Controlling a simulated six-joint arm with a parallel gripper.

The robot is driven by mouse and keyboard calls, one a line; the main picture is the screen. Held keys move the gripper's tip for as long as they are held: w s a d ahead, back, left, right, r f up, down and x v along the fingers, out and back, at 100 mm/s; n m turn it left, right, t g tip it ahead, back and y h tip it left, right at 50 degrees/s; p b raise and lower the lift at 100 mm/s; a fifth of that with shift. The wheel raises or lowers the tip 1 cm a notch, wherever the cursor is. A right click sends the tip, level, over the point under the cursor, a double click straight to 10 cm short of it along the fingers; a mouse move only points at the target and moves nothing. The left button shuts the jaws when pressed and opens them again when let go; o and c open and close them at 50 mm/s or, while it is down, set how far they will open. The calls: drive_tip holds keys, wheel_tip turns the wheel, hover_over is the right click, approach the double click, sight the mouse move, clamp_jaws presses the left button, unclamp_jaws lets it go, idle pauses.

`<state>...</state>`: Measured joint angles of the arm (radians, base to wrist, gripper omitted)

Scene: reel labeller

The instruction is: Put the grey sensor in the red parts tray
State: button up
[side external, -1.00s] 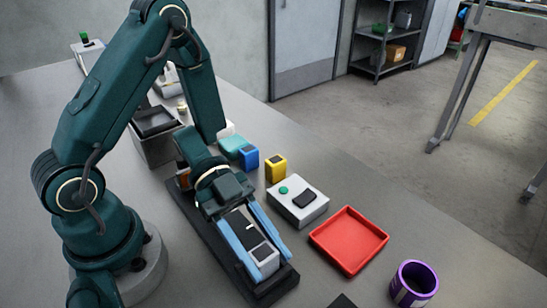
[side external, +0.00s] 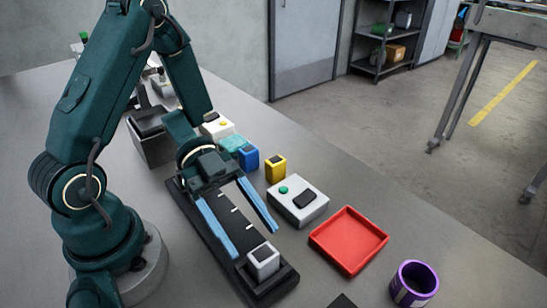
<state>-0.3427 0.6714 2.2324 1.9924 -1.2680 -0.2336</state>
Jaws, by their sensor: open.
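The grey sensor (side external: 263,262) is a small light-grey block with a dark top. It stands at the near end of a long black rail-like base (side external: 282,283). My gripper (side external: 254,244) has two long blue fingers spread wide, with nothing between them. It is above the black base, back from the sensor, and the fingertips appear clear of it. The red parts tray (side external: 349,240) is a shallow square tray to the right on the grey table, and it looks empty.
A white box with a green button (side external: 298,202) lies between my gripper and the tray. Yellow (side external: 276,168) and blue (side external: 248,157) blocks stand behind it. A purple cup (side external: 414,284) stands near the tray's front right. Bare table lies between the base and the tray.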

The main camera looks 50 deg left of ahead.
drive_tip(key=shift+a+r, duration=0.1)
drive_tip(key=shift+a, duration=0.2)
